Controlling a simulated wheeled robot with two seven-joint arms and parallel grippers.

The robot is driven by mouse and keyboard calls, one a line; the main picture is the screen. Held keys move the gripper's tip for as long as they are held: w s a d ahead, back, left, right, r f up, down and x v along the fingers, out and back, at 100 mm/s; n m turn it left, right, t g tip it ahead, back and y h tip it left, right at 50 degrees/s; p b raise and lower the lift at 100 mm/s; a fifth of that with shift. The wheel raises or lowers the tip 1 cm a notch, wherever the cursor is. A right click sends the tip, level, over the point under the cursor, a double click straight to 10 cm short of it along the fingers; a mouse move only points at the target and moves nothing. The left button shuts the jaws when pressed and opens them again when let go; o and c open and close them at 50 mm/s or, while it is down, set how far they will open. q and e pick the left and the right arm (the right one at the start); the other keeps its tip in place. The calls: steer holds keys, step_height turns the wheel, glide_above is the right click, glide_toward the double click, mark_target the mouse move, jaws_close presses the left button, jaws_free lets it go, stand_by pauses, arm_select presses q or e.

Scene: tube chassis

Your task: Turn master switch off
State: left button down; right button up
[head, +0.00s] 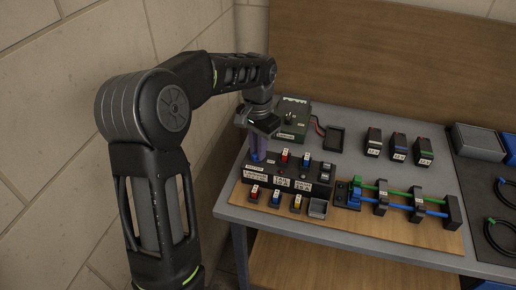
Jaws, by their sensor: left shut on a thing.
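A dark switch box (316,176) with white labels stands at the left of the table. Its left end, where a small label (255,167) sits, is under my left gripper (257,156). The gripper points down, its purple-blue fingers shut at the top of that end. What is between the fingers is hidden, so I cannot see the master switch itself or its position. Farther right on the box are a red-topped switch (285,156) and a blue-topped switch (306,158). My right gripper is not in view.
A green unit (294,117) stands behind the box, with a black tray (334,139) beside it. Several small labelled blocks stand farther right. Small coloured switches and a rack of green and blue tubes (400,205) lie in front on a wooden board (350,225). A wall is close on the left.

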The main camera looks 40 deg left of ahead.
arm_select(q)
steer(key=m, duration=0.6)
steer(key=shift+r, duration=0.1)
steer(key=m, duration=0.6)
steer(key=shift+m, duration=0.4)
steer(key=c, duration=1.4)
jaws_free()
step_height(320, 180, up, 8)
steer(key=shift+f+b, duration=0.15)
steer(key=shift+b, duration=0.2)
